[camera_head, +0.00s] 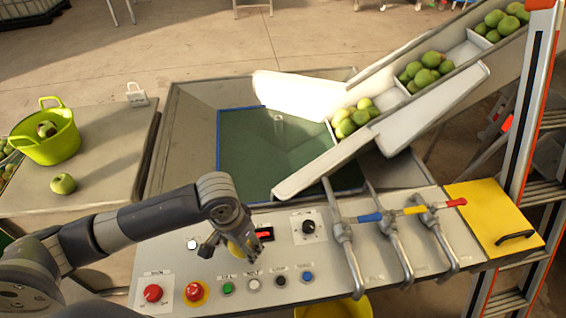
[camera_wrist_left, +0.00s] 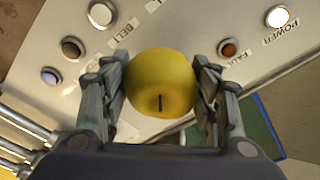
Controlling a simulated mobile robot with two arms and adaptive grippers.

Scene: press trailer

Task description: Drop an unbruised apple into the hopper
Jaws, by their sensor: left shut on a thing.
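My left gripper (camera_head: 229,245) is shut on a round yellow apple (camera_head: 242,247) above the control panel. In the left wrist view the apple (camera_wrist_left: 160,85) sits between the two fingers of the gripper (camera_wrist_left: 163,95), with a short dark stem-like mark facing the camera. No bruise shows on the side in view; the rest is hidden. The hopper (camera_head: 192,130) is a wide grey metal basin with a green inner area (camera_head: 245,150), beyond the panel from the gripper. A single green apple (camera_head: 62,184) lies on the left table. My right gripper is not in view.
A lime bucket (camera_head: 62,145) with a dark-marked apple inside stands on the left table (camera_head: 100,160). A white chute (camera_head: 440,95) with green apples slopes over the hopper. The panel (camera_head: 320,262) carries buttons and several levers (camera_head: 387,240). A ladder (camera_head: 518,130) stands at right.

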